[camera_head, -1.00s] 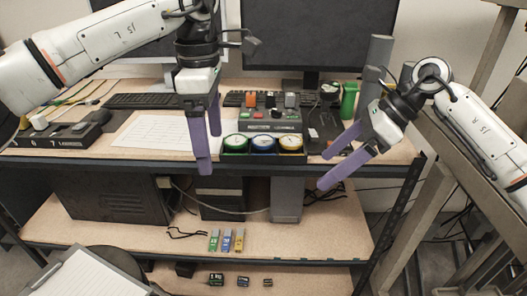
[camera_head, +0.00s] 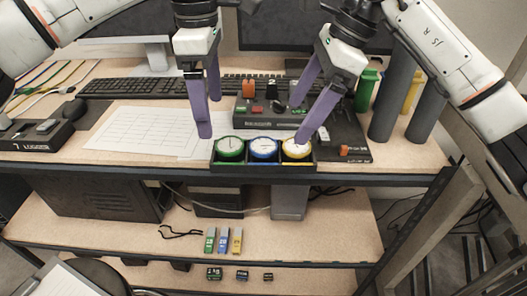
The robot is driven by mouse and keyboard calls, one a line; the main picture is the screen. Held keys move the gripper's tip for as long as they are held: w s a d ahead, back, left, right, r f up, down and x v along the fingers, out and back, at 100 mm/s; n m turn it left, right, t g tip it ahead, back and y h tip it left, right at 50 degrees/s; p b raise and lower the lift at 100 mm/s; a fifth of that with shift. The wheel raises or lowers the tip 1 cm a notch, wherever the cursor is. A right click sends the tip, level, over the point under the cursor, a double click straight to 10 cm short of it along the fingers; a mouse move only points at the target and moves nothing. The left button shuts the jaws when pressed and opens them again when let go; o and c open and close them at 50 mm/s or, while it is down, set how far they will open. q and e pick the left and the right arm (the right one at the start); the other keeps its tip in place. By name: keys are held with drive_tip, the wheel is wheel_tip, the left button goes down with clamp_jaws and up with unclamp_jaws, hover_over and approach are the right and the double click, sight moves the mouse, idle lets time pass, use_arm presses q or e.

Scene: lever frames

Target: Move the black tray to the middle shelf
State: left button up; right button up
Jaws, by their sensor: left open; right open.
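The black tray (camera_head: 263,169) sits at the front edge of the top surface. It holds a green (camera_head: 230,147), a blue (camera_head: 264,148) and a yellow (camera_head: 297,149) round dial, side by side. My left gripper (camera_head: 209,118) is open and empty, its purple fingers just behind the tray's left end. The middle shelf (camera_head: 315,235) lies below the top surface.
The middle shelf carries several small coloured sticks (camera_head: 223,240) near its front and dark boxes (camera_head: 100,195) at the left; its right part is clear. A control box (camera_head: 270,112) stands behind the tray. Dark grey cylinders (camera_head: 392,105) stand at the right.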

sight(216, 145)
drive_tip(key=shift+s, duration=0.15)
use_arm(q)
wheel_tip(216, 145, down, 10)
drive_tip(key=shift+f, duration=0.15)
use_arm(e)
drive_tip(key=x, duration=1)
drive_tip(key=shift+a+f, duration=0.1)
drive_tip(key=shift+f, duration=0.05)
use_arm(q)
drive_tip(key=shift+c, duration=0.4)
use_arm(e)
drive_tip(key=shift+c, duration=0.4)
use_arm(q)
drive_tip(key=c, duration=1.2)
use_arm(e)
drive_tip(key=c, duration=1.2)
